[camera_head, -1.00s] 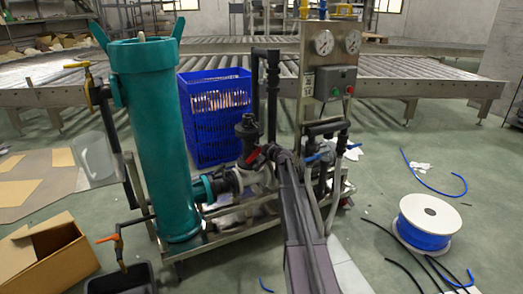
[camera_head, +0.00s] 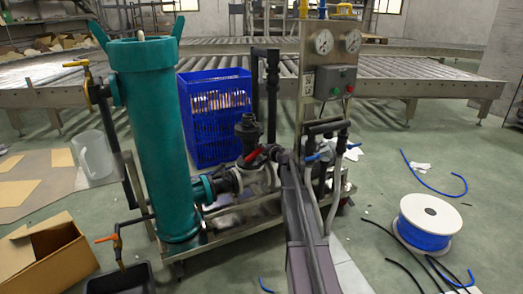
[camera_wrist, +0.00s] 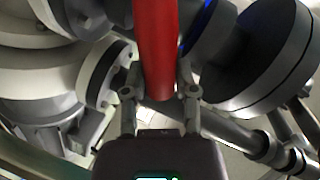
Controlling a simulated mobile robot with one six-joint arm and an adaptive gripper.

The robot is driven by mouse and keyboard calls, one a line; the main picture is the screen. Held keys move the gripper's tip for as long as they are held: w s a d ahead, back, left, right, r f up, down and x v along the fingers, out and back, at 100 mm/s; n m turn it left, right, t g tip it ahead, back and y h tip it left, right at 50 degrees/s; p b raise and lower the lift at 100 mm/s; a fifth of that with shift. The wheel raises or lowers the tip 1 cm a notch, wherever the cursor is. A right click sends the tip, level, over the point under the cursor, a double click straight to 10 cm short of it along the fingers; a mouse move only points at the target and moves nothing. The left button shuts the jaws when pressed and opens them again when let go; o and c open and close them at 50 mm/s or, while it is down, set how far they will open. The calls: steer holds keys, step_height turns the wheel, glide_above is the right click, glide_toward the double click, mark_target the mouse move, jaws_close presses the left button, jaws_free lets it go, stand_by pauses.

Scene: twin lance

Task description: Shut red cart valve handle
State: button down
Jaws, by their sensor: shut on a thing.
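The red valve handle (camera_head: 255,153) sits on the pipework at the middle of the cart, beside a dark upright valve body (camera_head: 247,130). In the wrist view the red handle (camera_wrist: 156,45) comes down from the top edge and ends between my fingers. My gripper (camera_wrist: 160,88) is shut on it, one finger on each side. In the head view my gripper (camera_head: 272,153) is small and partly hidden by my arm, which also covers some pipes. The wrist view shows grey flanges close on both sides of the handle.
A tall teal filter vessel (camera_head: 160,150) stands on the cart's left. A gauge and switch panel (camera_head: 330,75) rises at the right, with a blue-handled valve (camera_head: 318,156) below it. A blue crate (camera_head: 215,115) is behind. A hose spool (camera_head: 428,222) lies on the right floor.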

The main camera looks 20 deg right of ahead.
steer(key=shift+w+d+f+m+y+b, duration=0.15)
steer(key=shift+f+m+y+b, duration=0.3)
steer(key=shift+m, duration=0.55)
steer(key=shift+c, duration=2)
jaws_free()
steer(key=shift+r+h, duration=0.15)
steer(key=shift+h, duration=0.1)
steer(key=n, duration=0.1)
steer(key=r+n+p, duration=0.1)
steer(key=a+n+h+p, duration=0.1)
steer(key=shift+s+r+n, duration=0.2)
steer(key=shift+r+n, duration=0.05)
steer(key=shift+n, duration=0.15)
steer(key=p+v, duration=0.3)
steer(key=v, duration=1)
steer(key=shift+s, duration=0.3)
